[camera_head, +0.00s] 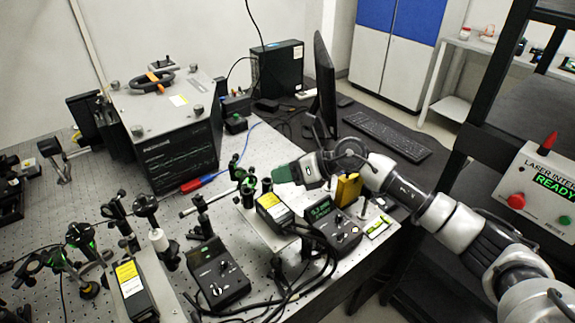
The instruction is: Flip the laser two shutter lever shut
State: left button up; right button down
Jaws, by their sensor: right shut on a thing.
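My right gripper (277,177) reaches in from the right, with green at its end, over the front of a black laser box with a yellow label (272,207). It is shut on a small dark part at the front of that box, which seems to be the shutter lever; the fingers and distance hide most of it, so I cannot tell its position. A second black box with a yellow label (130,279) stands at the lower left. I cannot read which box is laser two. My left gripper is not in view.
A control box with a green display (331,222) and a black knob box (218,272) stand close by, among loose cables. Several optic posts crowd the left. A large metal-topped box (165,110) stands behind. The interlock panel (540,188) reads READY at right.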

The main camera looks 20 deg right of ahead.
jog(key=shift+s+a+r+n+h+p, duration=0.25)
jog(key=shift+a+r+n+h+p, duration=0.4)
jog(key=shift+h+p, duration=0.5)
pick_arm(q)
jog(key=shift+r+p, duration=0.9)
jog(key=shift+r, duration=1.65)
pick_arm(e)
jog(key=shift+s+a+f+n+t+h, duration=0.15)
jog(key=shift+a+n+h, duration=0.1)
jog(key=shift+a+h, duration=0.15)
jog(key=shift+s+a+r+n+t+h, duration=0.1)
jog(key=shift+a+n+t+h, duration=0.15)
jog(key=shift+h, duration=0.2)
jog(key=shift+a+f, duration=0.1)
jog(key=c, duration=1.1)
grip_release()
jog(key=shift+s+d+r, duration=0.2)
jog(key=shift+d+r, duration=0.05)
jog(key=shift+d, duration=0.05)
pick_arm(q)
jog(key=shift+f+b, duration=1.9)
pick_arm(e)
jog(key=v, duration=1)
